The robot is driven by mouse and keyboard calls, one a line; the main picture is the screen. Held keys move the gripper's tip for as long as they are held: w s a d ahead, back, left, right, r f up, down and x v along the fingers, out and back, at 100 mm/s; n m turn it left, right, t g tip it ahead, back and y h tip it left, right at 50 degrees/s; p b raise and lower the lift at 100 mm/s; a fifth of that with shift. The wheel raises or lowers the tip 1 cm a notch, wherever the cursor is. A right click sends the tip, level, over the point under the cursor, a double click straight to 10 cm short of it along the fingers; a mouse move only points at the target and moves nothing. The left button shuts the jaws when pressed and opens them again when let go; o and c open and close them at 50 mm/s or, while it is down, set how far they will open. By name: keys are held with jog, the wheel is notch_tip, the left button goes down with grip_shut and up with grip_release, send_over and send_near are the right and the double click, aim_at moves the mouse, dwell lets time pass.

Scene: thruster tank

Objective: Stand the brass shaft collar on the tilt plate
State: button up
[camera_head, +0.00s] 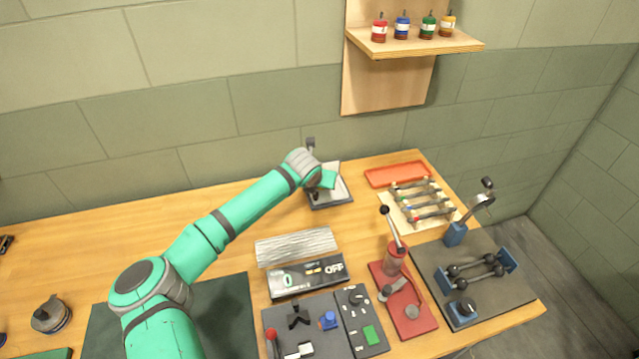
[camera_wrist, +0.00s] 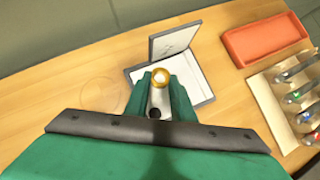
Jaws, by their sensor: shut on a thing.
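The brass shaft collar (camera_wrist: 161,76) shows in the wrist view as a gold ring with a pale centre, at the tips of my gripper (camera_wrist: 160,92). The two green fingers are shut on it. In the head view my gripper (camera_head: 326,180) is at the back of the bench, and the collar is hidden there. Under and behind the collar is a grey-edged, pale plate unit with a raised, leaning panel (camera_wrist: 175,40), which looks like the tilt plate; it also shows in the head view (camera_head: 342,198). I cannot tell whether the collar touches it.
An orange tray (camera_head: 397,174) and a rack of rods (camera_head: 420,202) stand to the right of the plate unit. A ribbed grey block (camera_head: 296,246) and a switch panel (camera_head: 308,276) lie in front. A red lever press (camera_head: 395,262) stands front right.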

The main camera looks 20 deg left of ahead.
jog(key=shift+f, duration=0.1)
jog(key=o, duration=1)
jog(key=v, duration=1.2)
